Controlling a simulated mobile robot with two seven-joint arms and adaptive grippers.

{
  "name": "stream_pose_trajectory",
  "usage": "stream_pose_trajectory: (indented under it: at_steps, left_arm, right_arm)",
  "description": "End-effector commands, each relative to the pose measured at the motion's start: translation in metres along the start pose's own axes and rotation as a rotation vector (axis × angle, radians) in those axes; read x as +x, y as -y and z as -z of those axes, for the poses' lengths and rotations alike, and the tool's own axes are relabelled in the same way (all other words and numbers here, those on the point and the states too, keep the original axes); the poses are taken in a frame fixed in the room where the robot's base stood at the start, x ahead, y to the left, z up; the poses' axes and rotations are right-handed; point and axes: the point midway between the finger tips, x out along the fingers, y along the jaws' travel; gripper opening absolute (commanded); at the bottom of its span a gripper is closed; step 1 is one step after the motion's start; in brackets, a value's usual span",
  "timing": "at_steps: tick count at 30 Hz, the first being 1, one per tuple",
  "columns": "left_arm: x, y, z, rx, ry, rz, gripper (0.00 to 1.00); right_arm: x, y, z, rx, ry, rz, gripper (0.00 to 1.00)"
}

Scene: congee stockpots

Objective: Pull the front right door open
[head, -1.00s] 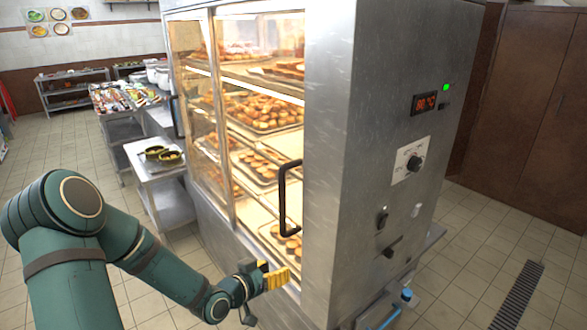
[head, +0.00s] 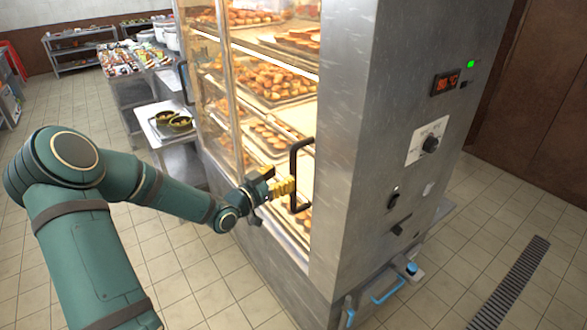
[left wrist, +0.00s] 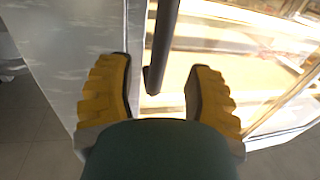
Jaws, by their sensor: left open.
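The front right door (head: 270,130) is a glass pane on a steel warming cabinet (head: 350,120) and looks shut. Its black bar handle (head: 294,175) stands upright near the pane's right edge. In the left wrist view the handle (left wrist: 160,45) comes down from the top between the two yellow fingers. My left gripper (head: 285,187) is open at the lower part of the handle. In the left wrist view the gripper (left wrist: 160,95) has its fingers apart on either side of the handle's lower end, with gaps visible. My right gripper is not in view.
Trays of pastries (head: 275,80) fill the lit shelves behind the glass. A small steel table (head: 165,125) with two dark bowls stands left of the cabinet. Blue handles (head: 388,290) stick out low at the cabinet's right. Tiled floor is free in front.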

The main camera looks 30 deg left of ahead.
Motion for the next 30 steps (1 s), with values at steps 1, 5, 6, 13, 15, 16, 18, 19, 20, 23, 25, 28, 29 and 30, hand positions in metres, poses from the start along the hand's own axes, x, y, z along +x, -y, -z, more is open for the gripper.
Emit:
stream_pose_trajectory:
  at_steps: [1,5,6,13,15,16,18,19,20,23,25,28,29,30]
  left_arm:
    - [0.01,0.0,0.0,-0.001,-0.002,-0.001,0.52]
    - [0.031,-0.001,0.0,-0.002,-0.002,-0.001,0.52]
    - [0.037,-0.001,0.0,-0.002,-0.001,-0.001,0.52]
    - [0.053,0.0,0.0,0.0,0.0,0.0,0.52]
    - [0.054,0.0,0.0,0.0,0.001,0.001,0.52]
    - [0.055,0.0,0.0,0.0,0.001,0.001,0.52]
    - [0.055,0.0,0.0,0.0,0.001,0.001,0.52]
    - [0.055,0.0,0.0,0.0,0.001,0.001,0.52]
    - [0.055,0.0,0.0,0.0,0.001,0.001,0.52]
    - [0.055,0.0,0.0,0.0,0.001,0.001,0.48]
    - [0.054,0.0,0.0,0.0,0.001,0.001,0.23]
    - [0.054,0.0,0.0,0.0,0.001,0.001,0.0]
    - [0.054,0.0,0.0,0.0,0.001,0.001,0.0]
    - [0.054,0.0,0.0,0.0,0.001,0.001,0.0]
  right_arm:
    - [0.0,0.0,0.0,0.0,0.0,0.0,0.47]
    - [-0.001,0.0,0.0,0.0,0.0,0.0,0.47]
    - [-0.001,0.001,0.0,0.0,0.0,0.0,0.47]
    - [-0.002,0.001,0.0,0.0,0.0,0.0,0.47]
    - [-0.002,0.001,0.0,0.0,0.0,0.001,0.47]
    - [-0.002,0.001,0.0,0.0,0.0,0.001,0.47]
    - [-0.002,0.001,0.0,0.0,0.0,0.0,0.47]
    - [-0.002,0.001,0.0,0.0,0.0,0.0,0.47]
    - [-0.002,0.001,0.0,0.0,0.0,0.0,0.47]
    - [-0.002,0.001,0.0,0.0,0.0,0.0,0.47]
    - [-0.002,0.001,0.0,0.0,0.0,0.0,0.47]
    - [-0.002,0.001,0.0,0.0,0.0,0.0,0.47]
    - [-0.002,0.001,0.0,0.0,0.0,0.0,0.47]
    - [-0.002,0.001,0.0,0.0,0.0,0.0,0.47]
